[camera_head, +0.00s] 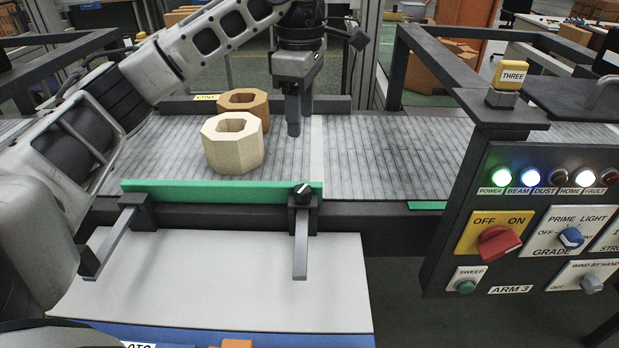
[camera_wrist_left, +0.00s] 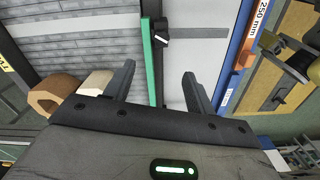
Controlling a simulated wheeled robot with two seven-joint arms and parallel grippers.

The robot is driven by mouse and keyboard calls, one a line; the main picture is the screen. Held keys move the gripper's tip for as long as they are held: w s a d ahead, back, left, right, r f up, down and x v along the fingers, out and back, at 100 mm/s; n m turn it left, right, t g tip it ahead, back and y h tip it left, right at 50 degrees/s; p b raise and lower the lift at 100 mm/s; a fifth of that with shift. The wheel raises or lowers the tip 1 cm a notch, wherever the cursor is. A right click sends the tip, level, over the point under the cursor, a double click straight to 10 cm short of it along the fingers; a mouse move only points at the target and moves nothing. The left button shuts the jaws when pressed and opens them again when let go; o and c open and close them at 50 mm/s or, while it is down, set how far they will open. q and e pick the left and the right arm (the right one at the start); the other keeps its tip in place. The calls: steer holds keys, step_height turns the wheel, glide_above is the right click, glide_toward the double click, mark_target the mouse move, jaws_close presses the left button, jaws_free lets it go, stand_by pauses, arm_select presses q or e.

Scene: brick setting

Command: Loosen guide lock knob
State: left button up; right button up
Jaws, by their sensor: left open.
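The guide lock knob (camera_head: 303,190) is small and black with a white pointer line. It sits on a black clamp block at the right end of the green guide rail (camera_head: 220,192). The knob also shows in the left wrist view (camera_wrist_left: 160,34), beside the green rail and beyond the fingertips. My left gripper (camera_head: 298,118) points down over the slatted belt, above and behind the knob in the head view. My right gripper is not in view.
A pale hollow block (camera_head: 233,152) and a brown one (camera_head: 252,105) stand on the belt left of my gripper. A control panel (camera_head: 540,225) with a red switch stands at the right. A white sheet (camera_head: 210,285) lies in front of the rail.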

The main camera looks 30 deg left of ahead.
mark_target(302, 189)
arm_select(q)
step_height(302, 189, down, 15)
steer(key=shift+s+d+f+b, duration=0.1)
steer(key=shift+f+b, duration=0.05)
steer(key=shift+b, duration=0.65)
steer(key=c, duration=1)
